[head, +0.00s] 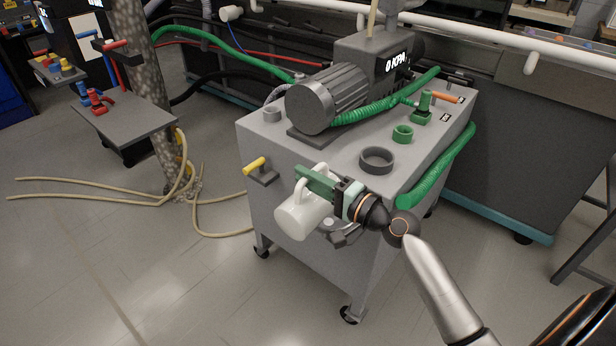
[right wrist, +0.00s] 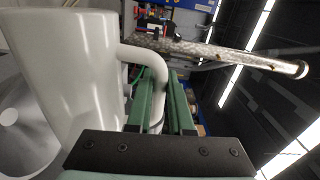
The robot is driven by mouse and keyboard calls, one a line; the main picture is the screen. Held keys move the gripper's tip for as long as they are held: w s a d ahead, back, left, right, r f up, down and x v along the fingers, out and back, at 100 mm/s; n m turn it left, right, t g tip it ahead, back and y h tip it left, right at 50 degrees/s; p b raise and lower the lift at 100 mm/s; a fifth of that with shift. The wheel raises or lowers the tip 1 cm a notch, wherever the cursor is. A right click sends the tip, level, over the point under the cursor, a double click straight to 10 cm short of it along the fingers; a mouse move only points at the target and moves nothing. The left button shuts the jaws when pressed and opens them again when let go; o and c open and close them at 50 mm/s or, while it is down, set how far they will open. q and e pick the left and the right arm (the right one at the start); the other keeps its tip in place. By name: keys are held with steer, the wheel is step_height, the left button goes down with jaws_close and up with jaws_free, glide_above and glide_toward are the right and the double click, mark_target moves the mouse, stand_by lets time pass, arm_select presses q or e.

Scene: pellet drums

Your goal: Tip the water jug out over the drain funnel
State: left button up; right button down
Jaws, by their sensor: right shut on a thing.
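The white water jug (head: 303,217) is lying over on its side in the air, handle uppermost, in front of the grey cart. My right gripper (head: 318,183) is shut on its handle, with the green fingers on either side. In the right wrist view the jug (right wrist: 75,75) fills the left and the handle runs between the fingers (right wrist: 165,108). A grey round dish (right wrist: 25,130) with a pale spot shows beyond the jug, on its lower side. It may be the drain funnel, but I cannot be sure. I cannot see water or into the mouth. My left gripper is not in view.
The grey cart (head: 285,150) carries a motor pump (head: 330,100), a dark ring (head: 377,160), green fittings and green hoses. A yellow handle (head: 255,163) sticks out left of the jug. A grey shelf (head: 125,130) stands further left; tan hoses lie on the floor.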

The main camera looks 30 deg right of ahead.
steer(key=shift+s+a+r, duration=0.1)
steer(key=shift+a+r, duration=0.15)
steer(key=shift+r, duration=0.05)
steer(key=shift+n, duration=0.3)
steer(key=shift+s+a+r+n+p, duration=0.15)
steer(key=shift+s+a+r+n, duration=0.05)
steer(key=shift+a+n, duration=0.2)
steer(key=shift+s+a+r+n+p, duration=0.15)
steer(key=shift+a+n, duration=0.25)
